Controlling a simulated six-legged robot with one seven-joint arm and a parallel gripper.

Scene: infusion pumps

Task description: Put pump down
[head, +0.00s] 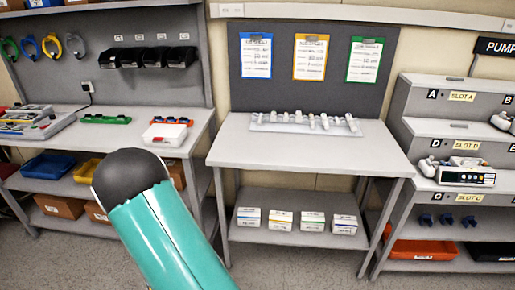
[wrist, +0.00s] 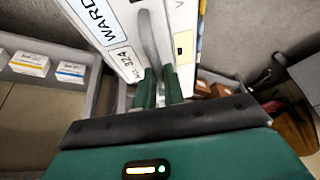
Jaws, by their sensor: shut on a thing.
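My gripper (wrist: 158,82) has its two green fingers close together at the pump (wrist: 132,18) in the wrist view. They are shut on it, around what looks like a grey handle. The pump is a white body with a "WARD" label and a number label reading 324, and it hangs tilted across the top of the view. Its far end is cut off. In the head view my teal arm rises from the bottom, and neither the gripper nor the held pump shows there.
The middle table (head: 240,142) holds a grey rack (head: 275,126) at its back, with bare top in front. Right, a stepped shelf has slot labels; a pump (head: 466,178) stands by slot D. Left, a bench (head: 85,134) carries trays. White boxes (head: 281,221) sit on the lower shelf.

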